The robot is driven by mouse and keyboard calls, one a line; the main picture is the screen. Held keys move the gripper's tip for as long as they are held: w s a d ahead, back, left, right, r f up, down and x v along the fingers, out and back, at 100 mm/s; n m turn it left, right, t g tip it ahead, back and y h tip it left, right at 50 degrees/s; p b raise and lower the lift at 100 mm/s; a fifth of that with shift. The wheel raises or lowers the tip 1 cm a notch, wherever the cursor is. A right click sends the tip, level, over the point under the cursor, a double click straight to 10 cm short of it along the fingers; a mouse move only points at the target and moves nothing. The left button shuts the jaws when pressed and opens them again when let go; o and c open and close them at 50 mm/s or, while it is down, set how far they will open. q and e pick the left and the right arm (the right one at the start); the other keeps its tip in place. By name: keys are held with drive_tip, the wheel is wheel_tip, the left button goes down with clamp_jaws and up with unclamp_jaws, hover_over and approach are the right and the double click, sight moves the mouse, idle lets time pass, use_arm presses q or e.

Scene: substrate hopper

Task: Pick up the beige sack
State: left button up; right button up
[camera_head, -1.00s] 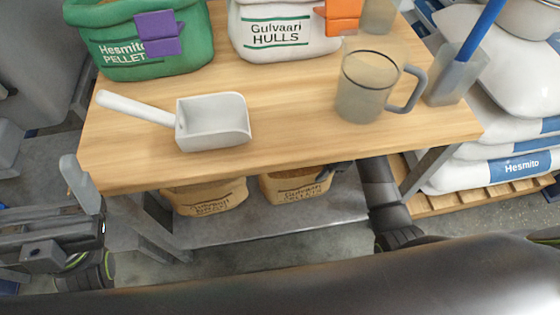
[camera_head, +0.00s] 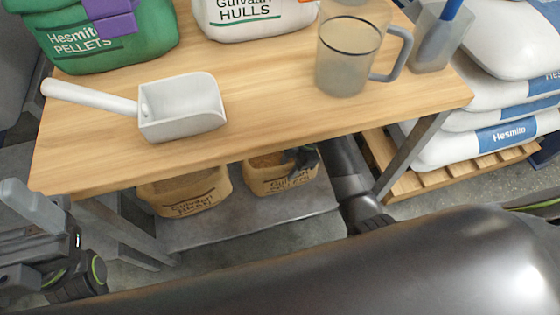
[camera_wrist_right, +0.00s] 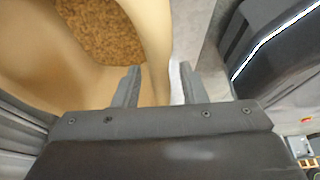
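Two open beige sacks stand on the low shelf under the table. My right gripper (camera_head: 303,157) is at the right sack's right rim. In the right wrist view its fingers (camera_wrist_right: 160,85) are open, with the wall of a beige sack (camera_wrist_right: 152,35) between them and a gap to the right finger. The table edge partly covers the sacks. My left gripper (camera_head: 35,210) is at the far left, away from the sacks; its opening is unclear.
The wooden table (camera_head: 270,120) overhangs the shelf (camera_head: 245,228). On it are a white scoop (camera_head: 183,112), a clear jug (camera_head: 345,65), a green sack (camera_head: 120,55) and a white sack (camera_head: 255,22). White sacks (camera_head: 470,150) are stacked on a pallet at the right.

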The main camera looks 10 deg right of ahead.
drive_tip(key=shift+f+p, duration=0.2)
drive_tip(key=shift+p, duration=0.15)
idle(0.5)
clamp_jaws()
drive_tip(key=shift+w+r, duration=0.1)
idle(0.3)
